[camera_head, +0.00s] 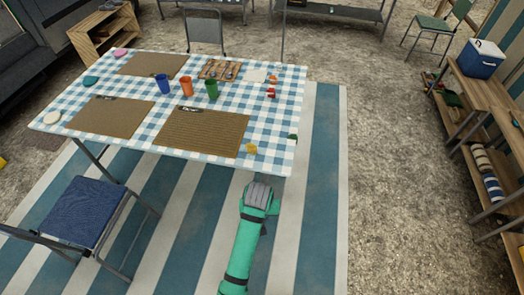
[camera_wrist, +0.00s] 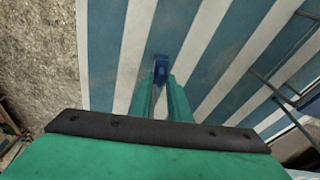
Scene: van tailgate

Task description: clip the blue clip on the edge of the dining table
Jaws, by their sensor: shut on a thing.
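The dining table (camera_head: 275,140) has a blue-and-white checked cloth and stands left of centre in the head view. My green gripper (camera_head: 258,195) is just off the table's near edge, by its right corner. Its fingertips are hidden from the head camera. In the wrist view, my gripper (camera_wrist: 160,88) is shut on the blue clip (camera_wrist: 161,68), which sticks out past the fingertips. The striped rug lies beyond it in that view. The clip is apart from the table edge as far as the wrist view shows; the head view hides it.
Several placemats and a blue cup (camera_head: 163,84), orange cup (camera_head: 186,87) and green cup (camera_head: 211,90) stand on the table. A small yellow item (camera_head: 251,148) and a green item (camera_head: 293,137) are at its edge. A blue chair (camera_head: 85,212) stands at left. The rug (camera_head: 318,200) at right is clear.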

